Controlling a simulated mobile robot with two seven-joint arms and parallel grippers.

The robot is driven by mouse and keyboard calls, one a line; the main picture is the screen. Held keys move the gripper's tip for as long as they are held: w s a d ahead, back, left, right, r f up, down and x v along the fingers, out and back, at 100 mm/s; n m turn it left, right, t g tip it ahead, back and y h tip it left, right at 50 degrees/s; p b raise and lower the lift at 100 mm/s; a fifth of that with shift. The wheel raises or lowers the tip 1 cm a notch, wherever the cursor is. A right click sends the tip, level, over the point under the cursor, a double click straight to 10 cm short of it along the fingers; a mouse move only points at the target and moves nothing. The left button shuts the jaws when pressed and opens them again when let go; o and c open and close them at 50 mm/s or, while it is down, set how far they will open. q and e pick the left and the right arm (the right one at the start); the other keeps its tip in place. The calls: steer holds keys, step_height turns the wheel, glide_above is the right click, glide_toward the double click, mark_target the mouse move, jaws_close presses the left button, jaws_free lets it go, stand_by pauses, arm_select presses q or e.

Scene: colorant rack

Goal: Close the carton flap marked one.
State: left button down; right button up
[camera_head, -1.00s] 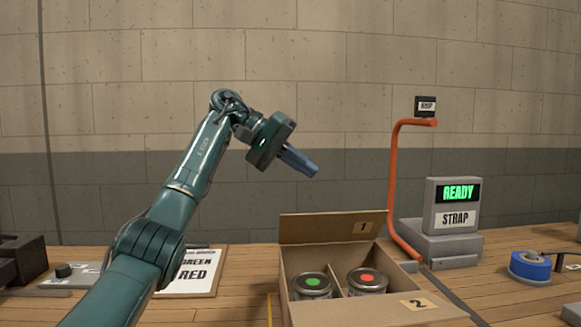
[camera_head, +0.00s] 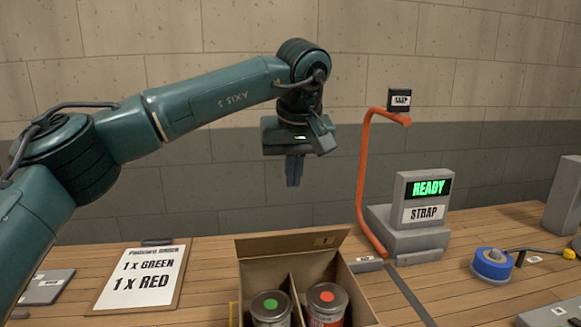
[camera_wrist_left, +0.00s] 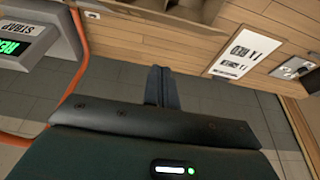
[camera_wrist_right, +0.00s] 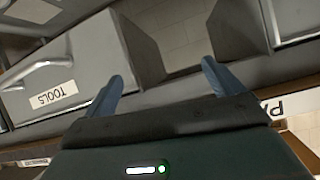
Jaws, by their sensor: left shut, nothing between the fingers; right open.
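The open brown carton (camera_head: 252,278) stands at the bottom centre of the head view, its front cut off. Its flap marked one (camera_head: 285,243) stands raised along the far edge, with the label near its right end. Inside are a can with a green dot (camera_head: 270,305) and a can with a red dot (camera_head: 326,296), split by a divider. My left gripper (camera_head: 293,184) is shut and empty, pointing down above the flap, apart from it. Its closed fingers show in the left wrist view (camera_wrist_left: 160,72). My right gripper (camera_wrist_right: 164,74) is open and empty, away from the carton.
An orange arch (camera_head: 365,185) and a grey strap unit reading READY (camera_head: 428,188) stand right of the carton. Blue tape (camera_head: 492,265) lies farther right. An order sheet (camera_head: 140,277) lies left. Grey drawers marked TOOLS (camera_wrist_right: 40,92) are near my right gripper.

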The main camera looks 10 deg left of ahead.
mark_target(295, 234)
arm_select(q)
step_height(295, 234, down, 8)
steer(key=shift+s+r, duration=0.1)
steer(key=shift+r, duration=0.1)
steer(key=shift+s+d+f, duration=0.2)
steer(key=shift+s+f, duration=0.1)
steer(key=shift+s, duration=0.1)
